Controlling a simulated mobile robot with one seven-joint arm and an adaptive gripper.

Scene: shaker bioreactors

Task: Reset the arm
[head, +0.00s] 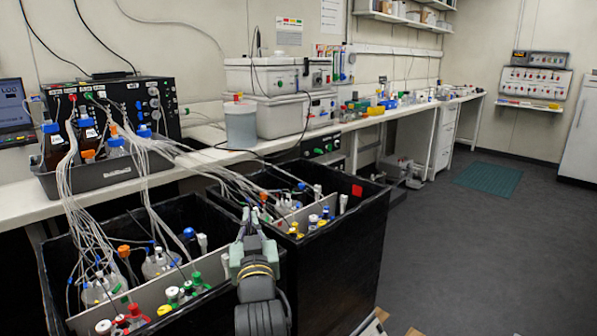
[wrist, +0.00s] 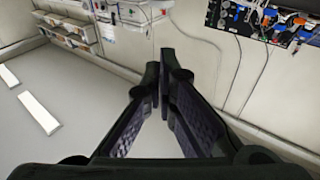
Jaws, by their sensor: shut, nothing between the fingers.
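My arm (head: 258,285) rises from the bottom of the head view, in front of the two black shaker boxes. In the wrist view, my gripper (wrist: 161,80) has its two dark fingers together at the tips, with nothing between them. The fingertips are clear of any object, with plain wall behind them. The wrist view looks tilted, with ceiling lights (wrist: 38,112) at the left. I cannot make out the fingertips clearly in the head view.
The left shaker box (head: 60,285) and right shaker box (head: 345,250) hold bottles and many tubes. A grey tray of bottles (head: 100,178) and a black control unit (head: 170,110) stand on the bench (head: 25,203). Open floor (head: 470,250) lies to the right.

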